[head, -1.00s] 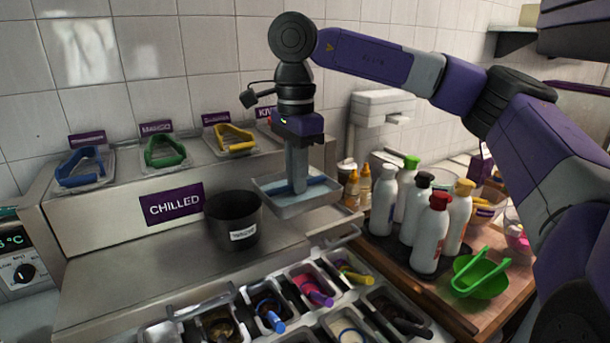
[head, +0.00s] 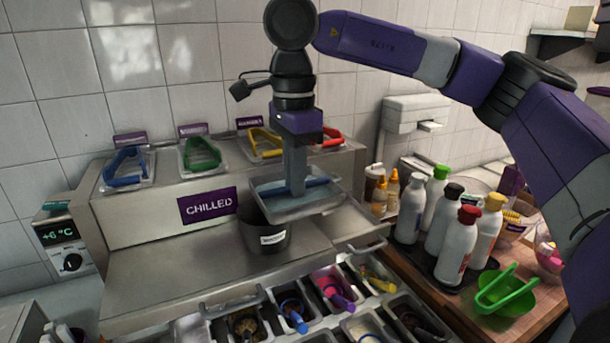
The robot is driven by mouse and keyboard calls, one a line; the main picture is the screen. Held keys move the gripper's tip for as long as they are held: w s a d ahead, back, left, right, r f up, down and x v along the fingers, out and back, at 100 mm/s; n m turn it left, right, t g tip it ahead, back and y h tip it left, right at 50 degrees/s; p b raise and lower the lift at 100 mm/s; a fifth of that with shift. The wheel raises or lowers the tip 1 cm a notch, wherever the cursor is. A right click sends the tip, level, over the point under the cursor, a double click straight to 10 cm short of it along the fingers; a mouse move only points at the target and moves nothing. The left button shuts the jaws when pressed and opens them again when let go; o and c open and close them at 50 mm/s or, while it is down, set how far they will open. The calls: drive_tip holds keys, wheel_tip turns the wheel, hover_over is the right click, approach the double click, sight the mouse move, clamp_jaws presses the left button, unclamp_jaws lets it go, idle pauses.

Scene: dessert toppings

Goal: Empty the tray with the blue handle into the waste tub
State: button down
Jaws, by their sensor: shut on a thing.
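My gripper (head: 296,188) is shut on the blue handle (head: 318,182) of a pale, shallow tray (head: 302,210). The tray hangs roughly level above the steel counter; its contents cannot be made out. The waste tub (head: 258,235) is a dark round tub with a white label. It stands on the counter just below and left of the tray. In the picture the tray's left part covers part of the tub's rim and opening, so the inside of the tub is hidden.
Topping bins with coloured handles (head: 335,290) line the front. Several bottles (head: 433,205) and a green bowl (head: 503,295) stand right. Counter left of the tub is clear.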

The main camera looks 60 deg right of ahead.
drive_tip(key=shift+w+a+r+p, duration=0.35)
drive_tip(key=shift+a+r, duration=0.2)
drive_tip(key=shift+a, duration=0.25)
drive_tip(key=shift+w+a+r+p, duration=0.25)
drive_tip(key=shift+a+r+p, duration=0.25)
drive_tip(key=shift+a, duration=0.3)
drive_tip(key=shift+a, duration=0.1)
